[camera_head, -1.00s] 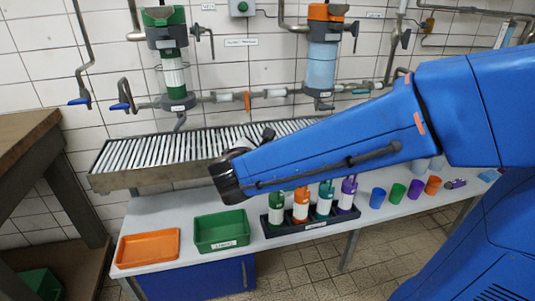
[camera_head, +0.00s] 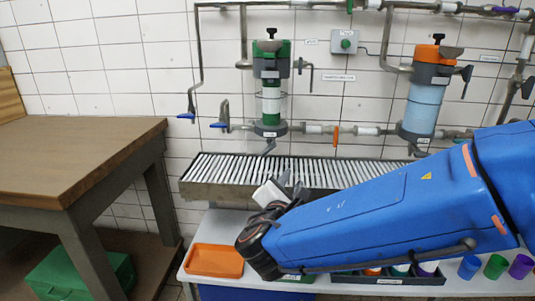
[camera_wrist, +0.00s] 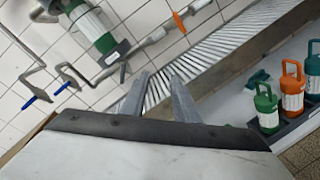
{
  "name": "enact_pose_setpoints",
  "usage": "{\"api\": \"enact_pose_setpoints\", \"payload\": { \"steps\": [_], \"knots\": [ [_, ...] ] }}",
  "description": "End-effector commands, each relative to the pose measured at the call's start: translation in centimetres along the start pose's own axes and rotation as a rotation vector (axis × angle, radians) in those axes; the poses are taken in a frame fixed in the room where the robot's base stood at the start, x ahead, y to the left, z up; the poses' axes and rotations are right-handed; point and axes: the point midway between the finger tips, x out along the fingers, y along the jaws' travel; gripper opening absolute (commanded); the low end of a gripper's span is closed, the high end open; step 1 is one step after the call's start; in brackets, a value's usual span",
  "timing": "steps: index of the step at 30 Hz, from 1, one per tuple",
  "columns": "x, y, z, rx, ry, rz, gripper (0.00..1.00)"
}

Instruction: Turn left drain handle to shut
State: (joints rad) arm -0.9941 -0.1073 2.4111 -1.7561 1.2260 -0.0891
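The left filter unit (camera_head: 270,90), with a green top, hangs on the white tiled wall; it also shows in the wrist view (camera_wrist: 92,28). A short grey lever (camera_head: 268,148) slants down beneath it and also shows in the wrist view (camera_wrist: 123,72). Two blue-tipped handles sit on pipes to its left, one farther left (camera_head: 186,116) and one nearer the unit (camera_head: 218,125). I cannot tell which one is the left drain handle. My gripper (camera_head: 285,182) is in front of the slatted trough, below the unit. In the wrist view its two fingers (camera_wrist: 157,74) are apart with nothing between them.
The slatted trough (camera_head: 225,182) runs along the wall under the units. An orange-topped unit (camera_head: 425,95) hangs to the right. A wooden table (camera_head: 75,150) stands at left. An orange tray (camera_head: 213,260) and several bottles and cups stand on the bench below.

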Motion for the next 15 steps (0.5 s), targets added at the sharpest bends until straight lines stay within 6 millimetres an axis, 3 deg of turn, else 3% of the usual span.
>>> {"api": "enact_pose_setpoints", "payload": {
  "steps": [3,6,11,15],
  "knots": [
    [-2.0,2.9,-2.2,0.027,0.024,0.102,0.27],
    [-3.2,4.4,-3.3,0.046,0.038,0.156,0.27],
    [-3.7,5.2,-3.9,0.059,0.045,0.188,0.27],
    [-2.8,5.4,-3.9,0.060,0.044,0.186,0.27]
  ]
}}
